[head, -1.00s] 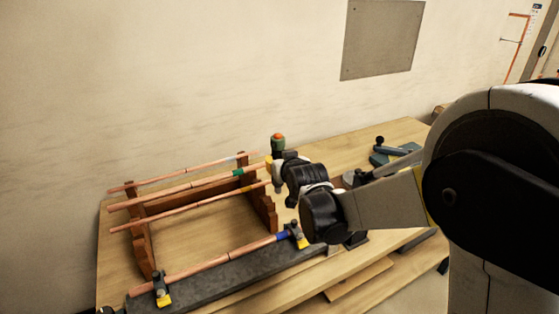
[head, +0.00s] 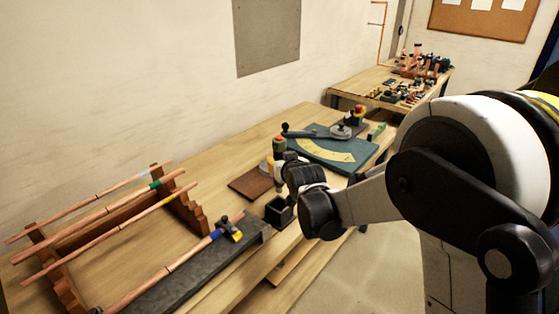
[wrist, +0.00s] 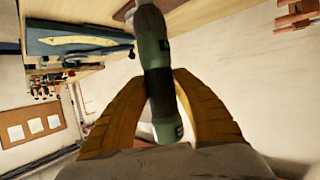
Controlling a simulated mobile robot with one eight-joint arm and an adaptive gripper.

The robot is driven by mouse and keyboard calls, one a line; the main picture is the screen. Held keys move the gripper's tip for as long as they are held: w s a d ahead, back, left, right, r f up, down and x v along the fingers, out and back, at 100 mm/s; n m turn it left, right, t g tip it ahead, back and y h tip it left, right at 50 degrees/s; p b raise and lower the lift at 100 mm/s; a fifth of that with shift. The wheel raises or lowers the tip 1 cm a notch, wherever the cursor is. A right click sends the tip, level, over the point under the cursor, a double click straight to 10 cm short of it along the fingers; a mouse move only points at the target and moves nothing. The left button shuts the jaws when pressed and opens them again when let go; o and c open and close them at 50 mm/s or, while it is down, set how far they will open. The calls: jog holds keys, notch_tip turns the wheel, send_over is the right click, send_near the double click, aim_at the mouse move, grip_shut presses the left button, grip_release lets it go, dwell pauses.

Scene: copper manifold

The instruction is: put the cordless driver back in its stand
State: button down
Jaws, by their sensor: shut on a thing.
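The cordless driver (head: 279,147), green and black with an orange end, is held upright in my gripper (head: 272,168) above the bench. In the wrist view the driver (wrist: 156,60) runs between the two yellow fingers of my gripper (wrist: 160,85), which are shut on its body. A dark, square, open-topped holder (head: 279,213), which looks like the stand, sits on the bench just below my gripper in the head view. It looks empty, and the driver is apart from it. My wrist hides part of the driver.
A stepped wooden rack (head: 180,205) with copper pipes stands left, behind a dark rail (head: 200,270) carrying another pipe. A brown pad (head: 251,184) lies behind the holder. A blue-green bending plate (head: 335,152) with a lever lies farther right. A second table (head: 370,88) stands beyond.

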aim_at(280, 191)
jog(key=shift+f+b, duration=4.35)
jog(key=shift+f, duration=1.45)
jog(key=c, duration=1)
grip_release()
jog(key=shift+s, duration=0.1)
jog(key=v, duration=1.2)
